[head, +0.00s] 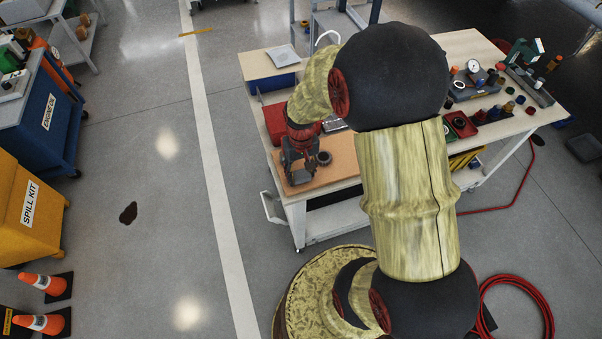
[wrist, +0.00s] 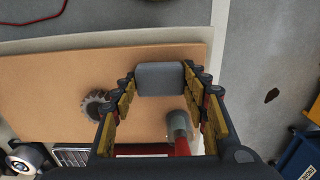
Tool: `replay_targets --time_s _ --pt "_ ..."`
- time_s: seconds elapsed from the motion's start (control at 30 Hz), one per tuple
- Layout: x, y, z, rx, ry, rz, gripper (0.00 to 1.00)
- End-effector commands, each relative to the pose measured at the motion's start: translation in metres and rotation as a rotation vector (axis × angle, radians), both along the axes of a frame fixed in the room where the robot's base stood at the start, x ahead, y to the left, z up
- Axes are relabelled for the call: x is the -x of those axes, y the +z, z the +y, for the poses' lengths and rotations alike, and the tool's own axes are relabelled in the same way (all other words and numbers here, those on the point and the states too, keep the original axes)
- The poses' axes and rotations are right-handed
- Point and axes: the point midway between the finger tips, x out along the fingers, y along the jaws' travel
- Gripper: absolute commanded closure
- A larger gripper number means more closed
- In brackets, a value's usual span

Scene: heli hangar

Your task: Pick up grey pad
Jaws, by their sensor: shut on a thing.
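The grey pad (wrist: 160,78) is a small rounded block between the fingertips of my gripper (wrist: 159,80) in the wrist view. Both fingers press on its two short sides, so my gripper is shut on it. The pad shows over the tan board (wrist: 60,75), towards the board's edge; I cannot tell whether it touches the board. In the head view my gripper (head: 298,172) is low over the front left part of the workbench, and the pad is too small there to make out clearly.
A dark toothed ring (wrist: 95,104) and a red-handled tool with a grey head (wrist: 177,122) lie near the pad. A red case (head: 275,122) stands behind my gripper. The bench's right part (head: 500,127) holds several small parts.

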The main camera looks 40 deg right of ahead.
Motion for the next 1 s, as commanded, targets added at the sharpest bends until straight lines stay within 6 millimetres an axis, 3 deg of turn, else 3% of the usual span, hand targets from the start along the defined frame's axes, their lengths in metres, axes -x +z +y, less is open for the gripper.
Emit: replay_targets --time_s 0.27,0.57,0.8,1.0 --pt "-0.001 0.035 0.000 0.001 0.000 -0.002 0.73" --pt "0.054 0.098 0.015 0.001 0.000 -0.004 0.73" --pt "0.105 0.117 0.030 0.001 0.000 -0.002 0.73" --pt "0.127 0.126 0.036 0.001 0.000 -0.002 0.73"
